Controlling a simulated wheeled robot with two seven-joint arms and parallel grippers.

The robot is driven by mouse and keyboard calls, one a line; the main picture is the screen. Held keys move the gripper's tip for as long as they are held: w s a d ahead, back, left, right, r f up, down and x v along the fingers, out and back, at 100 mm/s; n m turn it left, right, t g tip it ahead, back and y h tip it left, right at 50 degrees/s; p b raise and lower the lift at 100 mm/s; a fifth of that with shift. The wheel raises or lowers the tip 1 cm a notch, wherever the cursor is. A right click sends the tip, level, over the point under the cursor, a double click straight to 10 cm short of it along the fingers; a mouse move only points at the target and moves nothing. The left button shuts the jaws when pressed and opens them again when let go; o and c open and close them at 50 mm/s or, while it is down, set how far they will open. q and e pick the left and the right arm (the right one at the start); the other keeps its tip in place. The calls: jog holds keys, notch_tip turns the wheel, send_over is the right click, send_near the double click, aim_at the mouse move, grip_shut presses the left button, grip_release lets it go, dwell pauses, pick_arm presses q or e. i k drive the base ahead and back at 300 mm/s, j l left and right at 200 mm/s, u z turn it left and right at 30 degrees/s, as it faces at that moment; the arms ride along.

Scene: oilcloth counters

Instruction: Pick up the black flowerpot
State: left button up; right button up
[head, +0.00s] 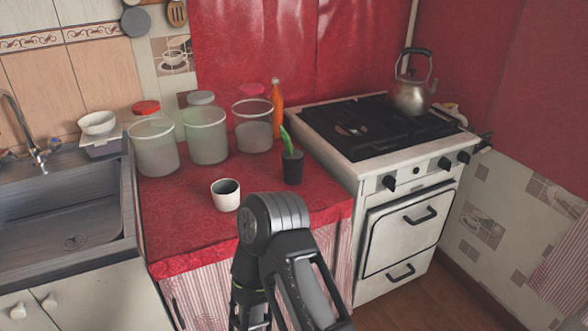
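The black flowerpot (292,169) stands upright on the red oilcloth counter (185,215), near its right side by the stove. A green plant (287,141) sticks up out of it and leans a little left. One of my dark arms rises at the bottom centre, in front of the counter, with its bent joint below and left of the flowerpot in the picture. I cannot tell which arm it is. No gripper fingers show, and nothing is seen touching the flowerpot.
A white cup (226,196) stands left of the flowerpot. Behind are several lidded clear jars (205,136) and an orange bottle (277,108). The stove (365,140) with a kettle (411,95) is at right, the sink (65,205) at left. The counter's front left is clear.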

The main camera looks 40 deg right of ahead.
aim_at(293, 159)
jog(key=z, duration=1.65)
jog(key=i+j, duration=0.25)
jog(key=i, duration=0.25)
